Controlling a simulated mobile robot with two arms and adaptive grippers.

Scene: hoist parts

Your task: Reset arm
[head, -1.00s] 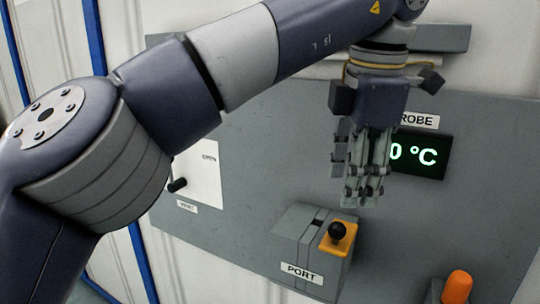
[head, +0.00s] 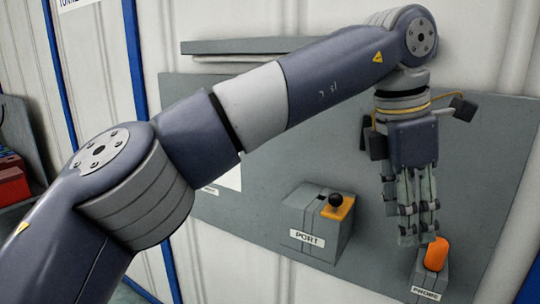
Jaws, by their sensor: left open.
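My left arm reaches across the picture from the left, and its gripper (head: 415,232) points down in front of the grey panel. Its fingertips are just above and in front of the orange-topped probe (head: 436,254) in the head view, and I cannot tell whether they touch it. I see nothing held between the fingers. The probe sits in a grey holder (head: 430,283) labelled PROBE. The display is hidden. My right gripper is out of view.
The grey panel (head: 275,130) stands against a white corrugated wall (head: 480,40) with blue strips. A grey ledge (head: 235,47) runs above the panel. At the far left, a red object (head: 12,180) rests on a dark shelf. Room is free between the port box and the gripper.

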